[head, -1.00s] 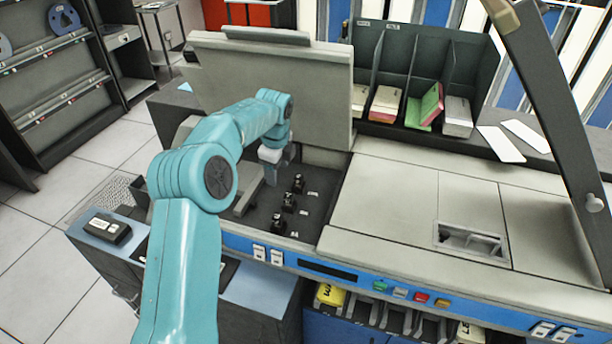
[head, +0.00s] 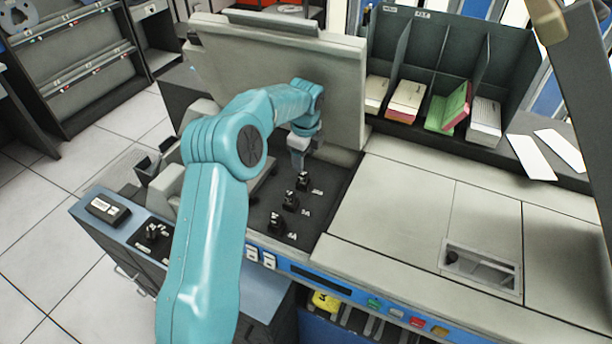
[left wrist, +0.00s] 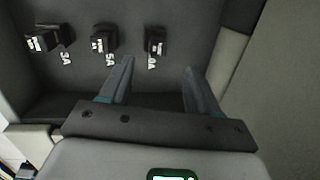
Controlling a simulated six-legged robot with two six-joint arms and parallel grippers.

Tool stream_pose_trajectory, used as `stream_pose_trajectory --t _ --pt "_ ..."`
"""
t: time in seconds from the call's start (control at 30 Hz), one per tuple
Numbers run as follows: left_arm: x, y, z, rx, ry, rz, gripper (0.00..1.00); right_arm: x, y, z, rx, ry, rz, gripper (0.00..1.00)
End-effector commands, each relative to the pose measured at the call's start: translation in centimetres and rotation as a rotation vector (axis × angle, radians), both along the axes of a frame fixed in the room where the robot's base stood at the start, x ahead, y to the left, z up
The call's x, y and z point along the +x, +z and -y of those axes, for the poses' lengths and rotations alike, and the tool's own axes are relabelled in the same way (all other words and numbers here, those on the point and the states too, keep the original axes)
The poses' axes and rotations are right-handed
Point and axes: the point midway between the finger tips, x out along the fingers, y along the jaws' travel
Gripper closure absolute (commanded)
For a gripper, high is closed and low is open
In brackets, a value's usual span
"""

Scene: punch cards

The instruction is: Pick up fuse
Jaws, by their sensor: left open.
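Three small black fuses stand in a row on a dark recessed panel (head: 332,207) in the open machine. In the head view they are the far fuse (head: 303,181), the middle fuse (head: 290,200) and the near fuse (head: 277,222). My left gripper (head: 298,158) is just beyond and above the far fuse. In the left wrist view the left gripper (left wrist: 158,70) is open and empty, its fingers pointing at the fuse marked 0A (left wrist: 155,40), first digit perhaps hidden. The fuses marked 5A (left wrist: 104,38) and 3A (left wrist: 42,40) lie to its left.
A raised grey cover (head: 285,75) stands behind my left gripper. A light wall of the recess (left wrist: 232,58) is close on the right. A black labelled box (head: 107,208) and a small black part (head: 152,232) sit on the left ledge. Card bins (head: 445,65) stand behind.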

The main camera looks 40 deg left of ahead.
Motion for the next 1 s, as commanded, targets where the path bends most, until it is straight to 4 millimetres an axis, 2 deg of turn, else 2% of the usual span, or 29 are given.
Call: stream_pose_trajectory --t 0.1,0.33,0.57,0.7,0.87,0.97,1.0 --pt "0.0 -1.9 -0.2 0.0 -0.001 -0.002 0.39 0.0 0.5 0.0 0.0 0.0 0.0 0.57" --pt "0.2 -4.0 -0.3 0.0 -0.001 -0.002 0.39 0.0 1.0 0.0 0.0 0.0 0.0 0.57" --pt "0.6 -7.6 -0.6 0.0 -0.001 -0.001 0.39 0.0 2.1 0.0 0.0 0.0 0.0 0.57" --pt "0.8 -8.4 -0.7 0.001 -0.001 0.001 0.39 0.0 2.1 0.0 0.0 0.0 0.0 0.57" --pt "0.9 -8.4 -0.7 0.001 -0.001 0.001 0.39 0.0 2.0 0.0 0.0 0.0 0.0 0.57" --pt "0.9 -8.4 -0.7 0.001 -0.001 0.001 0.68 0.0 2.0 0.0 0.0 0.0 0.0 0.57" --pt "0.9 -8.4 -0.7 0.001 -0.001 0.001 0.81 0.0 2.0 0.0 0.0 0.0 0.0 0.57"
